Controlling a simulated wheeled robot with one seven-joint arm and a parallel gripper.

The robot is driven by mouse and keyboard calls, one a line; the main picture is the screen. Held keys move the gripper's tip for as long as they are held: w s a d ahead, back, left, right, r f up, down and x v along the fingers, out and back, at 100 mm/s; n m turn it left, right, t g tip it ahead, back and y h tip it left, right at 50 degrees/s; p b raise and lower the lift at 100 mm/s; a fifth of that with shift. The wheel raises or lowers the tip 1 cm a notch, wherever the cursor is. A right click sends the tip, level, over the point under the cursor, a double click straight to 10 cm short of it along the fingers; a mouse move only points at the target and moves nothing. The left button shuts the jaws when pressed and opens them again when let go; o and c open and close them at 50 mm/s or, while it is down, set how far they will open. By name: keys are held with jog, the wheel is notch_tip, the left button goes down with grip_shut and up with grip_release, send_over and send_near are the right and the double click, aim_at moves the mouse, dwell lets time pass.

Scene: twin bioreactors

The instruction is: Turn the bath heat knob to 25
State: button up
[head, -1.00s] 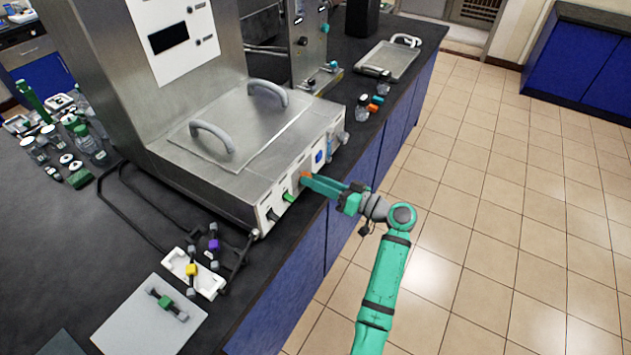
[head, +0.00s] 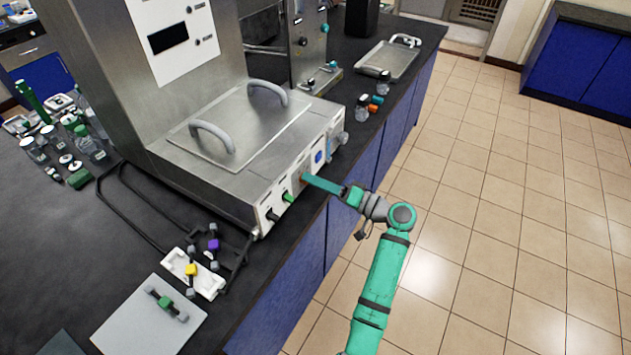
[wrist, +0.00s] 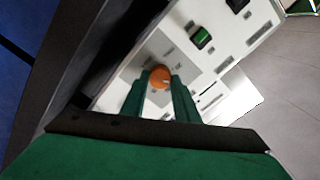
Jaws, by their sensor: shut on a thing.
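The orange knob (wrist: 159,77) sits on the white front panel (wrist: 215,65) of the steel bath. A pale mark shows on the knob's face near its lower right rim. My gripper (wrist: 160,90) has its two green fingers on either side of the knob, shut on it. In the head view my gripper (head: 306,179) reaches the bath's front panel from the right, and its fingers hide the knob there. The numbers around the knob are too small to read.
A green switch (wrist: 201,37) and a black one (wrist: 237,4) are on the same panel, beside the knob. A blue control (head: 319,157) is on the other side. The steel bath (head: 190,170) has a lid with two grey handles. Tiled floor is free at right.

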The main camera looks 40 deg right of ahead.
jog(key=o, duration=1.1)
jog(key=shift+c, duration=0.2)
jog(key=v, duration=1.1)
jog(key=shift+w+f, duration=0.1)
